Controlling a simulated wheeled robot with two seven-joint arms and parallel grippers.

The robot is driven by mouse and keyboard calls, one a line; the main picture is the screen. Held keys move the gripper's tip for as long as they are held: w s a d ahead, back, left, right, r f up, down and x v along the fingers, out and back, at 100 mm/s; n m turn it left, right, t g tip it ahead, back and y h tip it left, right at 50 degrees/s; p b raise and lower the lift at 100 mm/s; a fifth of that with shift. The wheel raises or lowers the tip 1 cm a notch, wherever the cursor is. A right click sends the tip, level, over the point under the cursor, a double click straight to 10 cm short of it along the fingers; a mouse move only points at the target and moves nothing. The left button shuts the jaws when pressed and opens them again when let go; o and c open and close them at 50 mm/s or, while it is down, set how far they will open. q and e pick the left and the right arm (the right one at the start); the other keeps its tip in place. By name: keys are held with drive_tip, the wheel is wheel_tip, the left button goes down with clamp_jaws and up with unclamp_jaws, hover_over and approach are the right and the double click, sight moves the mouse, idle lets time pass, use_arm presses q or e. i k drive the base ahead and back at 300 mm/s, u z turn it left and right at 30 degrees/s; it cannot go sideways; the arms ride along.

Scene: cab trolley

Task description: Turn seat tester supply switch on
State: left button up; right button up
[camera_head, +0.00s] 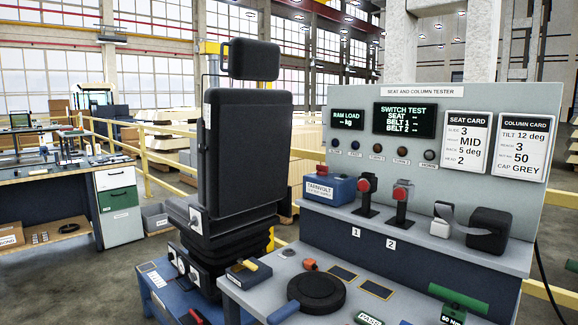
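The seat and column tester (400,91) is a grey panel on a bench at the right. A blue box labelled TARNVOLT (329,190), with smaller text that seems to mention a supply, stands on its ledge at the left end. I cannot make out a switch or its position on this box. The RAM LOAD display (348,123) and the SWITCH TEST display (404,119) are lit, showing dashes for values. A row of small round indicators (378,147) runs below them. Neither of my grippers is in view.
Red-topped buckles on stands (402,205) stand right of the blue box. A black seat (245,150) stands to the left. A round black disc (316,291) and a green tool (458,299) lie on the front bench. A workbench (60,205) is far left.

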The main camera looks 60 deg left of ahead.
sight(322, 170)
drive_tip(key=u, duration=2.35)
